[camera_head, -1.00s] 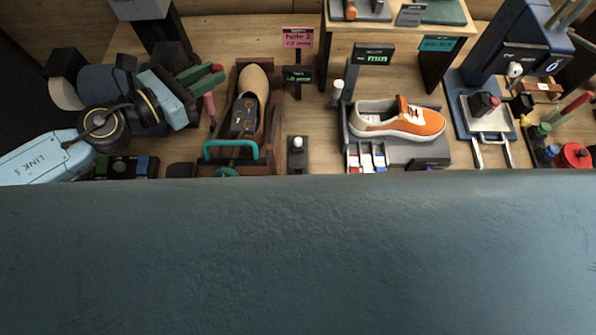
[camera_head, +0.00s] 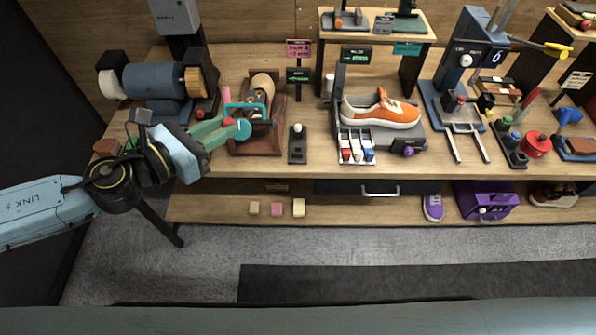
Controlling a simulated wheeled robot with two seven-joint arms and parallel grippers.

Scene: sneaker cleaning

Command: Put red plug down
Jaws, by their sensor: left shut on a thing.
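My left gripper (camera_head: 232,129) reaches in from the left with its green fingers shut on a small red piece, the red plug (camera_head: 228,122). Only a little of the plug shows between the fingers. The gripper is above the workbench at the left edge of the brown wooden shoe stretcher (camera_head: 268,150), overlapping it in the picture. I cannot tell whether the plug touches anything. My right gripper is not in view.
A bench grinder (camera_head: 155,80) stands behind my left arm. A pink-red rod (camera_head: 227,96) is just behind the gripper. A small black stand (camera_head: 298,145) is right of the stretcher. An orange sneaker (camera_head: 382,108) sits farther right.

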